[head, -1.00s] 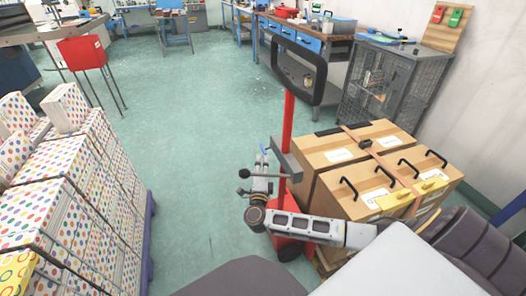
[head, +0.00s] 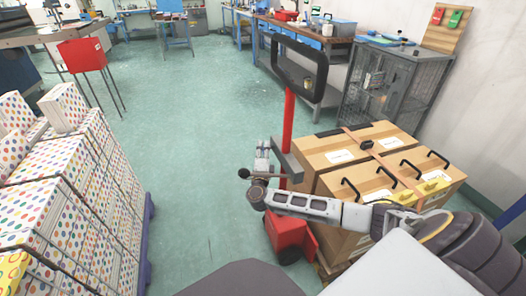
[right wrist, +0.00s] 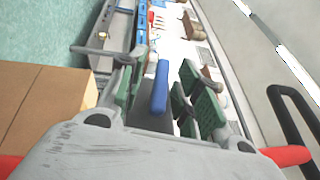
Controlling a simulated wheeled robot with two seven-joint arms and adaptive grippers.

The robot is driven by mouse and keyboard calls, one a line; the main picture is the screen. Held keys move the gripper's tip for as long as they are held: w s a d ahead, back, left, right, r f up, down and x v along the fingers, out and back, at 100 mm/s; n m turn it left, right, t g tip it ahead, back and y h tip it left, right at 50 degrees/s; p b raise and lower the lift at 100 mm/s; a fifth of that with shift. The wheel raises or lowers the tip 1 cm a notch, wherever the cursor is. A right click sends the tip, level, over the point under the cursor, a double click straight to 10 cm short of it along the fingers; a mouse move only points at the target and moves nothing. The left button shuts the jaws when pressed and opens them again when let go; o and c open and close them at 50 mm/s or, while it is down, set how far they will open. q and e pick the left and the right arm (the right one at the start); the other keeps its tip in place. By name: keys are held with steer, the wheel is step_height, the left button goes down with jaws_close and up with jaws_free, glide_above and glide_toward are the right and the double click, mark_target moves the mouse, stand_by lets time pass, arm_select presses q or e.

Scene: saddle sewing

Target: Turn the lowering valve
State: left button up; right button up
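A red pallet jack stands in front of stacked cartons, with a red column (head: 287,122) and a black loop handle (head: 300,65). My right gripper (head: 263,150) is beside the column. In the right wrist view, a blue lever (right wrist: 160,88) lies between its green-padded fingers (right wrist: 158,92), with gaps visible; contact is unclear. In the head view the gripper hides this blue lever. My left gripper is not in view.
Dotted boxes (head: 65,200) are stacked at left. A wire cage cabinet (head: 385,85) and a workbench (head: 335,45) stand behind. The green floor (head: 190,120) between is clear.

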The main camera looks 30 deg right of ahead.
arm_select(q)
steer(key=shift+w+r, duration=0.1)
arm_select(e)
jaws_close()
